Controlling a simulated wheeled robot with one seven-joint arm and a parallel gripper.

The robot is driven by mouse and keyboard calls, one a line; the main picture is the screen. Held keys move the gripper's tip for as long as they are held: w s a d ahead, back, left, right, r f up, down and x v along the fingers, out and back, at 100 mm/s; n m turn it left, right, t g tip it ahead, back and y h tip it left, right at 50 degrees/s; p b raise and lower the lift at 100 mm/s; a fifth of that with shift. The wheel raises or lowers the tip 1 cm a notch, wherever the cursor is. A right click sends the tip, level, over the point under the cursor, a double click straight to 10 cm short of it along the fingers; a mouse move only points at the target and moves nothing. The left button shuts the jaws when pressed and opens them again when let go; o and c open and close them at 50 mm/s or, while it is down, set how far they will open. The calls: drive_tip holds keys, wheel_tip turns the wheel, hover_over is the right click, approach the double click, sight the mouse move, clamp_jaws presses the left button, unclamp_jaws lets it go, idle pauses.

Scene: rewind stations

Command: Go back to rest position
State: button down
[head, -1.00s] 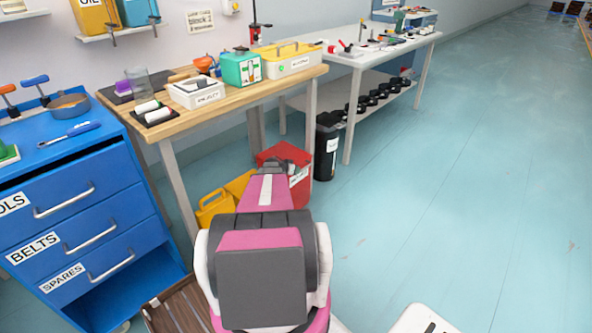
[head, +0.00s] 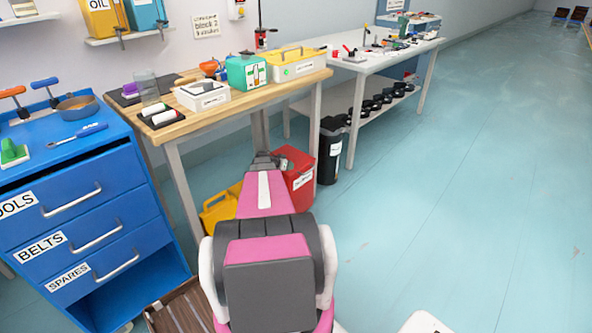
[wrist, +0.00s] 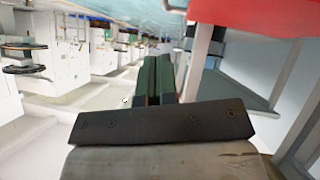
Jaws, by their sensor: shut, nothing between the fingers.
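My arm, in pink, white and dark grey, stands folded low in the middle of the head view. My gripper shows in the wrist view (wrist: 158,80), with its two dark green fingers together and nothing between them. In the head view the far end of the arm lies in front of the wooden workbench (head: 232,103), by a red bin (head: 300,178); the fingers cannot be made out there.
A blue drawer cabinet (head: 85,195) stands at left. A yellow container (head: 218,207) and a black bin (head: 330,152) stand on the floor. A white table (head: 395,52) is farther back. The floor at right (head: 470,190) is clear.

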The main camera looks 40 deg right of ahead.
drive_tip(key=a+r+n+t+y, duration=0.1)
drive_tip(key=a+r+n+y, duration=0.25)
drive_tip(key=a, duration=1.25)
drive_tip(key=a+r+n+y, duration=0.2)
drive_tip(key=a+r+n, duration=0.15)
drive_tip(key=a, duration=1.35)
drive_tip(key=s+a+r+n+y, duration=0.2)
drive_tip(key=s+a+n+y, duration=0.1)
drive_tip(key=a, duration=0.9)
drive_tip(key=s+a+r+n+y, duration=0.2)
drive_tip(key=s+a+n, duration=0.3)
drive_tip(key=a, duration=0.7)
drive_tip(key=shift+s+a+y, duration=0.35)
drive_tip(key=shift+s+y, duration=0.1)
drive_tip(key=shift+y, duration=0.1)
